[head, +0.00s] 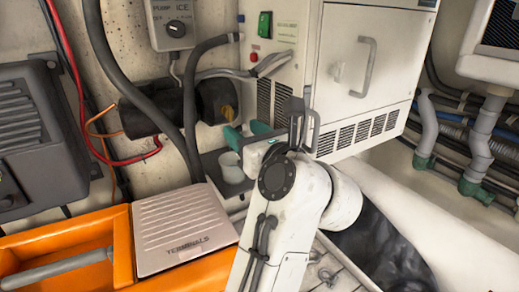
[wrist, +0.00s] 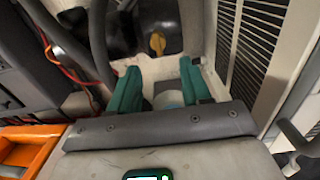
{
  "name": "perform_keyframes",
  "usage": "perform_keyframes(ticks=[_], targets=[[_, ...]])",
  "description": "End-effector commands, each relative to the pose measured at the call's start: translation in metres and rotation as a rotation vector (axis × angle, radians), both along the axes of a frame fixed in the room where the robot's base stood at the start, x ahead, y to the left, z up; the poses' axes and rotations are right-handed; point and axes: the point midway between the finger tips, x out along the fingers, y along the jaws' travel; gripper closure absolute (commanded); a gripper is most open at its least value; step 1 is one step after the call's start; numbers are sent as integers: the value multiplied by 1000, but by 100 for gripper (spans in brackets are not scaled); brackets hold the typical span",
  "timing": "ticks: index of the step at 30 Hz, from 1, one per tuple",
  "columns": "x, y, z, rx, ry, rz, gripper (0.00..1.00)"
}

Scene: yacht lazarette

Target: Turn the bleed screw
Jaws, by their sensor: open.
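The bleed screw appears to be the small yellow knob (head: 227,112) on the end of a dark cylindrical body (head: 160,106). In the wrist view the yellow knob (wrist: 157,43) lies ahead of my fingertips, roughly midway between them. My gripper (head: 246,134) has two teal fingers, which stand apart with nothing held between them. In the wrist view my gripper (wrist: 160,68) is short of the knob and not touching it. A whitish cup (head: 232,170) sits below the fingers and shows between them in the wrist view (wrist: 168,99).
A white cabinet (head: 345,75) with a vented lower edge stands close to the right of my gripper. Thick dark hoses (head: 189,110) run just left of it. An orange tray (head: 60,240) and a lidded terminals box (head: 180,228) lie at lower left.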

Motion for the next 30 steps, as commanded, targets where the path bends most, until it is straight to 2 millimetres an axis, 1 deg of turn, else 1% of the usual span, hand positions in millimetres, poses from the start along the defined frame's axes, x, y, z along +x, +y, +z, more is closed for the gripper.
perform_keyframes(ticks=[1,3,6,10,15,24,26,28,29,30], targets=[[-9,-5,-3,0,-2,-1,52],[-19,-13,-3,1,-2,-1,52],[-32,-22,-3,1,-2,-1,52],[-43,-29,-2,0,0,0,52],[-49,-33,-1,0,1,0,52],[-49,-33,-1,0,1,0,52],[-48,-38,-6,-38,-8,-7,52],[-46,-50,-18,-143,-35,-19,52],[-45,-57,-26,-209,-50,-27,52],[-44,-69,-38,-312,-73,-34,52]])
